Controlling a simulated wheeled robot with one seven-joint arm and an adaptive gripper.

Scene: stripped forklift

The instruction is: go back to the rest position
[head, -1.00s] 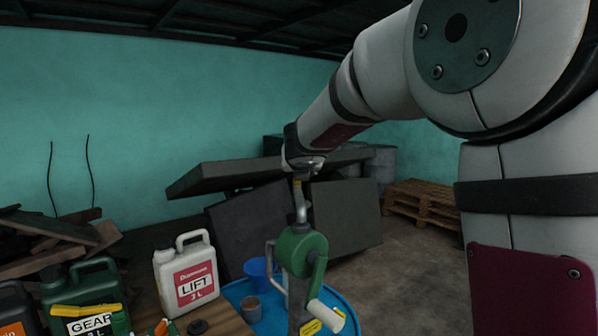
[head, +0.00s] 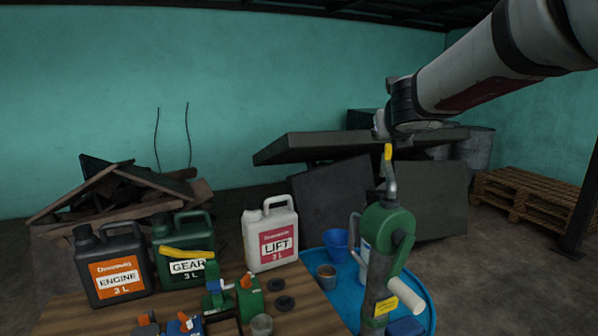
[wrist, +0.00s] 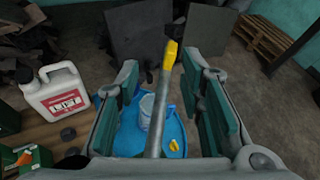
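My gripper (head: 383,122) hangs at the end of my raised arm, above the green hand-crank pump (head: 388,235) on the blue drum. In the wrist view my gripper (wrist: 160,75) is open, its two green-padded fingers wide apart. The pump's grey spout with a yellow tip (wrist: 170,53) shows between the fingers in that view. The yellow tip (head: 388,152) also stands just below the gripper in the head view. I see nothing held. I cannot tell the exact gap between spout and fingers.
A wooden bench (head: 312,311) holds the LIFT (head: 271,236), GEAR (head: 185,250) and ENGINE (head: 113,264) canisters. Pallets (head: 525,200) stand at right. Dark slabs (head: 335,203) lie behind.

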